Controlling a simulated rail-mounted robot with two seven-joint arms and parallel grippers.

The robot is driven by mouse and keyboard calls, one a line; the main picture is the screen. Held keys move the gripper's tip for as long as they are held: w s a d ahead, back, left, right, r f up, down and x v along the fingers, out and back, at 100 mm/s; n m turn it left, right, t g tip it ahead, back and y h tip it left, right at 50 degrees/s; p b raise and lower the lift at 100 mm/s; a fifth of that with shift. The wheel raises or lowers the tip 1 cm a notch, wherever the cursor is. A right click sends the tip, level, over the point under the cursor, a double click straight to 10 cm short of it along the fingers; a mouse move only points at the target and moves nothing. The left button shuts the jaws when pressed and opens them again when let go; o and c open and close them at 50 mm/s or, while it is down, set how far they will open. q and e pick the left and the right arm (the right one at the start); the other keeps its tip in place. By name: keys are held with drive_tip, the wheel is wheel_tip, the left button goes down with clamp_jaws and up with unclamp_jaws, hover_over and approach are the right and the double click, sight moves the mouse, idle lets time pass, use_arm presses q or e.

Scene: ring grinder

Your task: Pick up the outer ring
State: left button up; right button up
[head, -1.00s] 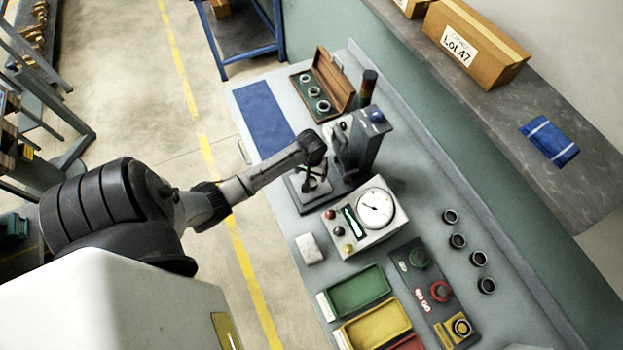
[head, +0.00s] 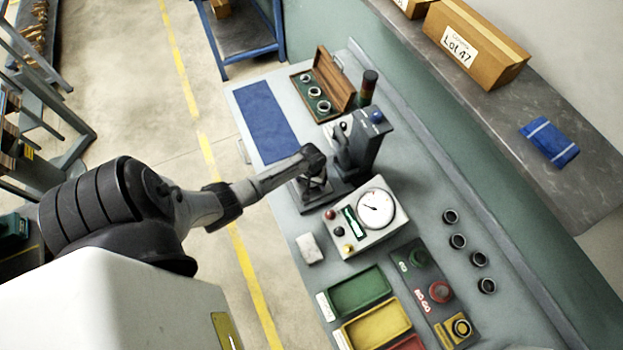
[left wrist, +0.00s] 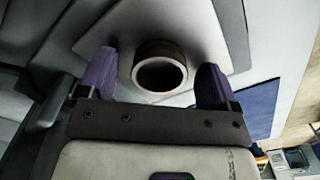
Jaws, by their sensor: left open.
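A dark metal ring, seemingly the outer ring (left wrist: 160,72), sits on the pale plate (left wrist: 205,30) of the bench stand in the left wrist view. My left gripper (left wrist: 156,70) is open, its two purple fingers on either side of the ring with gaps to both. In the head view the left gripper (head: 316,186) is over the base of the dark gauge stand (head: 362,150), and it hides the ring there. I cannot tell the exact height of the fingers over the plate. My right gripper is in neither view.
A dial box (head: 362,222) stands close by the gripper. A wooden case (head: 331,80) with 3 rings is behind. Several loose rings (head: 458,241) lie at right. Green (head: 358,291) and yellow (head: 376,325) trays are in front. The blue mat (head: 262,120) is bare.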

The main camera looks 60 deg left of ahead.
use_arm(q)
drive_tip(key=c, duration=1.1)
drive_tip(key=shift+r, duration=0.15)
drive_tip(key=shift+c, duration=0.2)
